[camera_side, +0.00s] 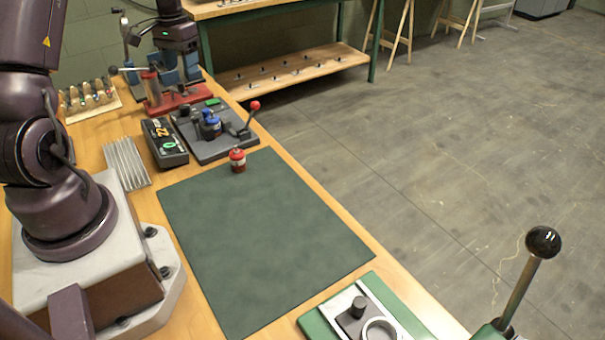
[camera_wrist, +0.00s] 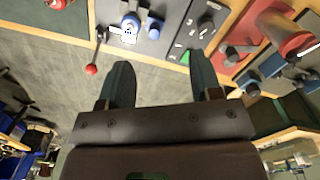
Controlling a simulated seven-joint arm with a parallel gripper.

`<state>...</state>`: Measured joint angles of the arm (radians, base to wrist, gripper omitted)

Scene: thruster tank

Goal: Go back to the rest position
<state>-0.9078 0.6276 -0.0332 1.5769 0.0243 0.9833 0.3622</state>
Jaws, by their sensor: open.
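A blue canister (camera_side: 209,126) sits on the dark fixture (camera_side: 222,148), which has a red-knobbed lever (camera_side: 250,117). My gripper is clear of both canisters.
Near my gripper stands the red-based stand (camera_side: 183,100) with a red cylinder (camera_side: 151,85). A black box (camera_side: 165,142), a ribbed metal block (camera_side: 127,163) and a rack (camera_side: 88,98) are nearby. A green fixture (camera_side: 315,325) is at the front. The mat is mostly bare.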

